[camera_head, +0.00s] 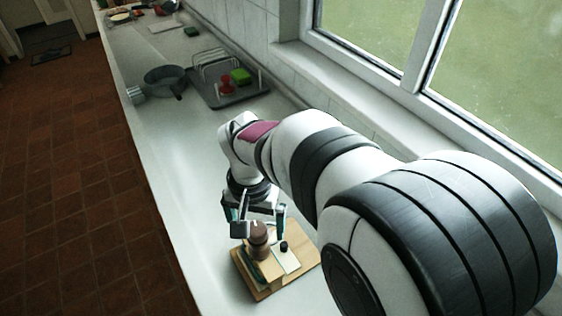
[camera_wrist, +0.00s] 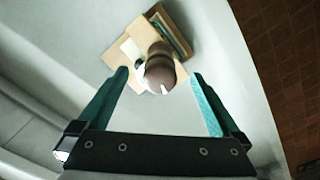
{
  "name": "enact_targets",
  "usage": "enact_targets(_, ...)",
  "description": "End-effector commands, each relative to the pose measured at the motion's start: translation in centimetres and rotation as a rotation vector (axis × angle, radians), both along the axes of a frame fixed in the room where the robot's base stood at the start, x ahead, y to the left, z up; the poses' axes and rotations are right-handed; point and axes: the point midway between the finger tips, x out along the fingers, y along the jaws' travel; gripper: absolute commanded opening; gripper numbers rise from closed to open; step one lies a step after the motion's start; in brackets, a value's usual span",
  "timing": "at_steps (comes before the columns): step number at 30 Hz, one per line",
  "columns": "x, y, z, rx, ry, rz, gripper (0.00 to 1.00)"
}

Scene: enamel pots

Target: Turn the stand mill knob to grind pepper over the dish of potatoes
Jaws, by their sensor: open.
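A brown, rounded mill (camera_head: 259,246) stands upright on a light wooden board (camera_head: 300,258) on the counter. I take its rounded top to be the knob; it shows in the wrist view (camera_wrist: 160,70). My gripper (camera_head: 260,226) is open and points down at the mill top. In the wrist view my two teal fingers (camera_wrist: 159,77) lie on either side of the brown top, with gaps visible at the sides. Whether they are level with it or above it I cannot tell. I cannot make out a dish of potatoes in either view.
A pale flat piece (camera_head: 286,261) and a small dark knob-like thing (camera_head: 284,246) are beside the mill. Farther along the counter are a grey pan (camera_head: 166,79) and a drying tray (camera_head: 229,97) with a rack. The window wall borders the right. The counter between is clear.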

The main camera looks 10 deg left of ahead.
Motion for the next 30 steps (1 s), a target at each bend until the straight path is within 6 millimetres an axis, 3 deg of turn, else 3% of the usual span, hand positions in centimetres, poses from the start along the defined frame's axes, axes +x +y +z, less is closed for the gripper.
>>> enact_targets(6, 0.00, 0.00, 0.00, 0.000, 0.000, 0.606, 1.00)
enact_targets(12, 0.00, 0.00, 0.00, 0.000, 0.000, 0.861, 1.00)
enact_targets(18, 0.00, 0.00, 0.00, 0.000, 0.000, 1.438, 1.00)
enact_targets(21, 0.00, 0.00, 0.00, 0.000, 0.000, 1.617, 1.00)
enact_targets(28, 0.00, 0.00, 0.00, 0.000, 0.000, 1.669, 1.00)
enact_targets(30, 0.00, 0.00, 0.00, 0.000, 0.000, 1.668, 0.87)
